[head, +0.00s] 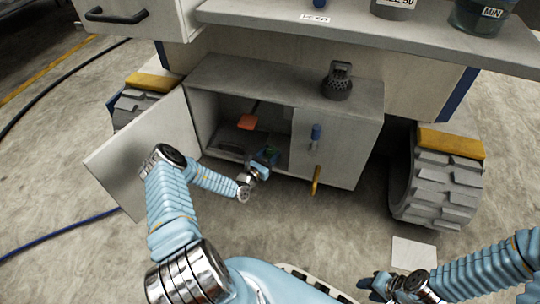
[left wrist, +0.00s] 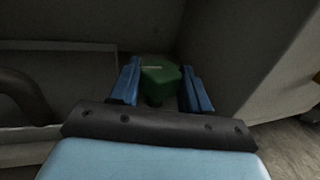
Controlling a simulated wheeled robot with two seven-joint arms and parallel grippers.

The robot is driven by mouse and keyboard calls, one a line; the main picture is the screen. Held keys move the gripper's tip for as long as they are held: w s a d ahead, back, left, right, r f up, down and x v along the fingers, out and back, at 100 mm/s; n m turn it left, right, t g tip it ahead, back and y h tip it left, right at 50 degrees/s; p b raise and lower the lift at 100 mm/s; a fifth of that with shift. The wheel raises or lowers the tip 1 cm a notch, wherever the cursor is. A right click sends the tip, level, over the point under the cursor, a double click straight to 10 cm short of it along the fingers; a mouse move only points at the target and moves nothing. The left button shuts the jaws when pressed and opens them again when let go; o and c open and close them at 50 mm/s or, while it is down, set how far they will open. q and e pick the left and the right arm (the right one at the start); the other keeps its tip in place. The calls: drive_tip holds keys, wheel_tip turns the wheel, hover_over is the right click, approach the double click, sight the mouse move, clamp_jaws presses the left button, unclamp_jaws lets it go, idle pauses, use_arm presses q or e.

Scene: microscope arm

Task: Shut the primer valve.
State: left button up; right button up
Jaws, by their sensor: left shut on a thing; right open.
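A green knob (left wrist: 162,78) with a small pale label, too small to read, is inside the open cabinet (head: 235,75). It also shows in the head view (head: 272,151), partly hidden by my gripper. My left gripper (left wrist: 160,84) has its blue fingers on either side of the green knob and is shut on it. In the head view my left gripper (head: 268,157) reaches into the cabinet's lower opening. Whether the green knob is the primer valve cannot be read. My right gripper (head: 372,284) is open and empty, low over the floor at the right.
The cabinet door (head: 140,165) stands open to the left. An orange part (head: 247,121) is inside the cabinet. A blue knob (head: 316,132) and yellow handle (head: 316,180) are on the right front panel. A dark vented fitting (head: 338,80) stands on top. A wheel (head: 437,185) is at right.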

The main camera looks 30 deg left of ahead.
use_arm(q)
drive_tip(key=o, duration=1.1)
drive_tip(key=shift+c, duration=0.2)
drive_tip(key=shift+s, duration=0.1)
drive_tip(key=s+p, duration=0.2)
drive_tip(key=s, duration=1.1)
drive_tip(key=shift+s+a, duration=0.3)
drive_tip(key=shift+s, duration=0.05)
